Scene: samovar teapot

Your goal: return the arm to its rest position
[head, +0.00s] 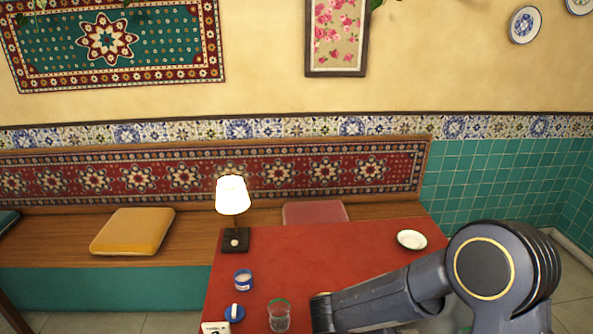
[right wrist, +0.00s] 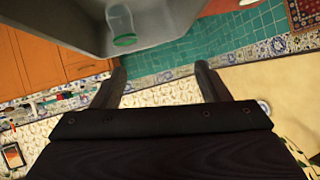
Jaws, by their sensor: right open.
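My right arm (head: 400,298) comes in from the lower right in the head view and lies across the front right of the red table (head: 330,250). Its gripper cannot be made out in that view. In the right wrist view my right gripper (right wrist: 160,72) has its two dark fingers spread wide with nothing between them. My left arm and gripper are not in view.
On the table are a lit lamp (head: 233,197), a white plate (head: 411,240), a blue-and-white jar (head: 243,280), a glass (head: 279,316) and a small blue dish (head: 235,314). A clear green-rimmed vessel (right wrist: 121,24) shows beyond the fingers in the wrist view.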

